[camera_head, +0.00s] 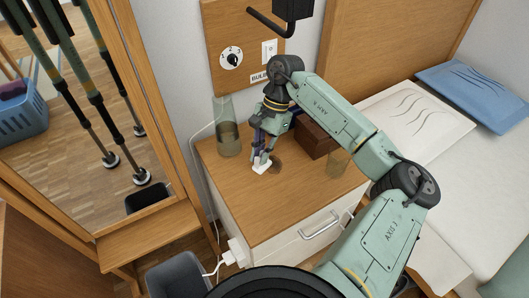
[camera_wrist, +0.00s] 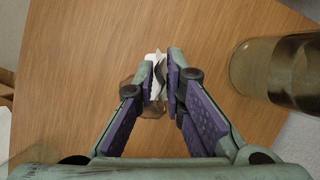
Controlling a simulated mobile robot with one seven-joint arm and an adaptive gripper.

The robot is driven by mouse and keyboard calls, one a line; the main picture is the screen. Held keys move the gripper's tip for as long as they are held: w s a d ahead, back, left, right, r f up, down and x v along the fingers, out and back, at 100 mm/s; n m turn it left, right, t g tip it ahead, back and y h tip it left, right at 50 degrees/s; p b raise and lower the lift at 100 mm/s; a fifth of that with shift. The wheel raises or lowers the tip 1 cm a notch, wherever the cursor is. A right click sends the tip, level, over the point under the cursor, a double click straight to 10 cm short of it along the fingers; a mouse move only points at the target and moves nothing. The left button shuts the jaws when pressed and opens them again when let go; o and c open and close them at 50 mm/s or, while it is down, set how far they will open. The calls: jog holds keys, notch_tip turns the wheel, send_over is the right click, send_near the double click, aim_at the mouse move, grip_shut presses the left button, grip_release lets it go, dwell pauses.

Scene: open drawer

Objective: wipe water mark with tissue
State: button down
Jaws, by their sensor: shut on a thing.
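My gripper (camera_head: 261,160) points down at the top of the wooden nightstand (camera_head: 259,212). It is shut on a small white tissue (camera_head: 263,168), which is at or very near the wood. In the wrist view, the fingers (camera_wrist: 161,80) pinch the crumpled tissue (camera_wrist: 151,65) between their tips. A darker brownish water mark (camera_head: 275,167) lies just right of the tissue in the head view. In the wrist view, the mark (camera_wrist: 128,86) shows partly around the fingertips, and the fingers hide some of it. I cannot tell whether the tissue touches the surface.
A tall glass vessel (camera_head: 228,141) stands behind left on the nightstand. A dark brown box (camera_head: 315,139) and a smaller glass (camera_head: 338,163) stand to the right. A glass (camera_wrist: 285,70) is close right in the wrist view. The front of the top is clear.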

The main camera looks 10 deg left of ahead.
aim_at(269, 163)
jog(key=shift+w+d+b, duration=0.55)
jog(key=shift+d, duration=0.2)
jog(key=shift+w+d+b, duration=0.55)
jog(key=shift+d, duration=0.2)
jog(key=shift+w+d+f+b, duration=0.1)
jog(key=shift+w+d+b, duration=0.4)
jog(key=shift+d, duration=0.25)
jog(key=shift+w+d+b, duration=0.35)
jog(key=shift+w+d, duration=0.2)
jog(key=shift+d, duration=0.15)
jog(key=shift+s+d, duration=0.4)
jog(key=shift+d, duration=0.05)
jog(key=shift+s, duration=0.1)
jog(key=shift+s+a+b, duration=0.35)
jog(key=shift+s+a, duration=0.2)
jog(key=shift+a, duration=0.25)
jog(key=shift+s+a+b, duration=0.3)
jog(key=shift+s+a, duration=0.25)
jog(key=shift+a, duration=0.2)
jog(key=shift+s+a+b, duration=0.45)
jog(key=shift+s+a, duration=0.15)
jog(key=shift+a, duration=0.15)
jog(key=shift+s+a+b, duration=0.4)
jog(key=shift+s+a, duration=0.15)
jog(key=shift+a, duration=0.2)
